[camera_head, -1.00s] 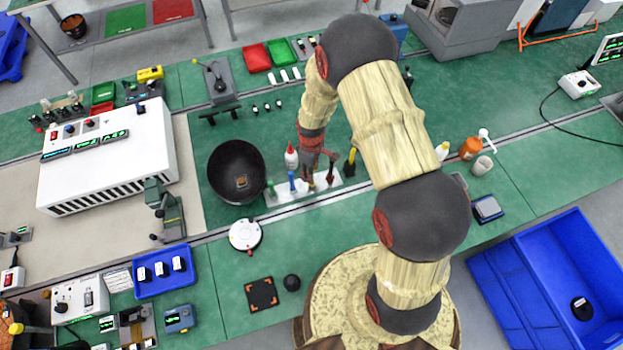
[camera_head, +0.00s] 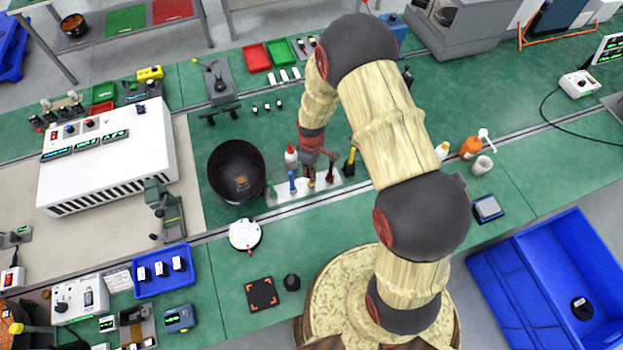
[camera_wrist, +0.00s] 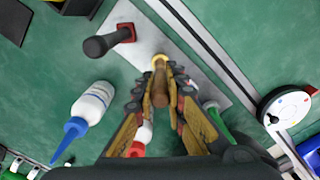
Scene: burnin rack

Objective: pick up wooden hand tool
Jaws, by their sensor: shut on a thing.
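The wooden hand tool (camera_wrist: 160,92) has a brown handle and a yellow collar. In the wrist view it stands between the two fingers of my gripper (camera_wrist: 161,84), which is shut on it. Its yellow collar is over the pale tool plate (camera_wrist: 186,60); I cannot tell whether it still touches the plate. In the head view my gripper (camera_head: 318,158) is over the tool plate (camera_head: 285,197), and the wooden tool is mostly hidden there.
A dark-handled tool with a red collar (camera_wrist: 110,40) and a green tool (camera_wrist: 218,118) stand close by. A white bottle with a blue tip (camera_wrist: 88,112) is beside the plate. A black bowl (camera_head: 236,170) lies to the left. A round white device (camera_head: 245,235) is in front.

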